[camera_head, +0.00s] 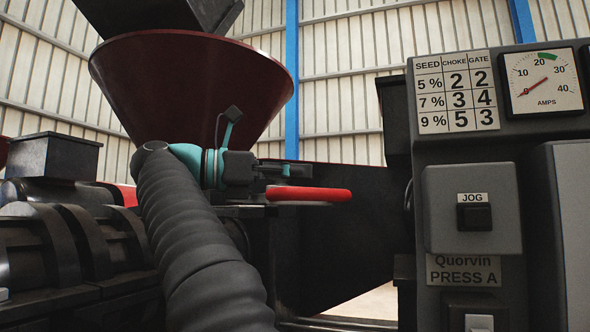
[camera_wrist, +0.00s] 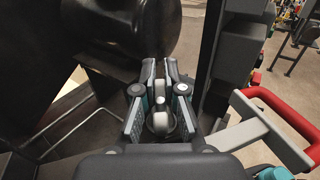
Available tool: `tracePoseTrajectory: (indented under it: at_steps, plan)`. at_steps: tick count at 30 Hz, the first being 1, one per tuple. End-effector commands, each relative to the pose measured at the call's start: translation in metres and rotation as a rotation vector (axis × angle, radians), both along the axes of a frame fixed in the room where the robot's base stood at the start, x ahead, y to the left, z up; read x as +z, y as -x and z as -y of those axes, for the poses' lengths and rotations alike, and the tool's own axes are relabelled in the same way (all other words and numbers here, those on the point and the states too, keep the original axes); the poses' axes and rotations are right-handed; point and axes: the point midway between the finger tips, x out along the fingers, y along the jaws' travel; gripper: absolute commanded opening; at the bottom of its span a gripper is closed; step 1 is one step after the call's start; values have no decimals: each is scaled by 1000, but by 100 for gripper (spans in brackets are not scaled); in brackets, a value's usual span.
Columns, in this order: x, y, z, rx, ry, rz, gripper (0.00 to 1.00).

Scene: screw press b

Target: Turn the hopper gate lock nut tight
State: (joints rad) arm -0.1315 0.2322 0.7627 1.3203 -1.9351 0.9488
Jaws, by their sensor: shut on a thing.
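My gripper (camera_head: 300,172) reaches rightward below the dark red hopper (camera_head: 190,85) in the head view. In the wrist view, my gripper's two fingers (camera_wrist: 164,76) are close together, shut on a small grey piece (camera_wrist: 159,92) that I take for the lock nut. The fingers hide most of it, so its shape and tightness cannot be told. A pale rounded metal piece (camera_wrist: 160,121) shows between the finger bases. A red handle (camera_head: 310,194) lies level just below the fingers in the head view. A red handle on a pale bracket also shows at right in the wrist view (camera_wrist: 282,118).
A grey control panel (camera_head: 465,150) with a JOG switch (camera_head: 474,215), a settings table (camera_head: 457,92) and an amps gauge (camera_head: 543,83) stands at right. Dark press parts (camera_head: 75,250) fill the lower left. Dark surfaces flank the fingers closely in the wrist view.

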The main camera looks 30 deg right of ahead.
Motion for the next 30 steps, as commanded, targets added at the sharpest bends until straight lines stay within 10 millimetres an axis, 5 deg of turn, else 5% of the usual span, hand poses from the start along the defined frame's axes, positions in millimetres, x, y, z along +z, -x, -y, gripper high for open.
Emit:
tracePoseTrajectory:
  at_steps: [3,7,19,30]
  plan:
    - [0,1,0,0,0,1,0]
    - [0,1,0,0,0,1,35]
    - [-1,0,0,26,-1,-1,35]
    - [-1,-9,-9,282,2,-2,35]
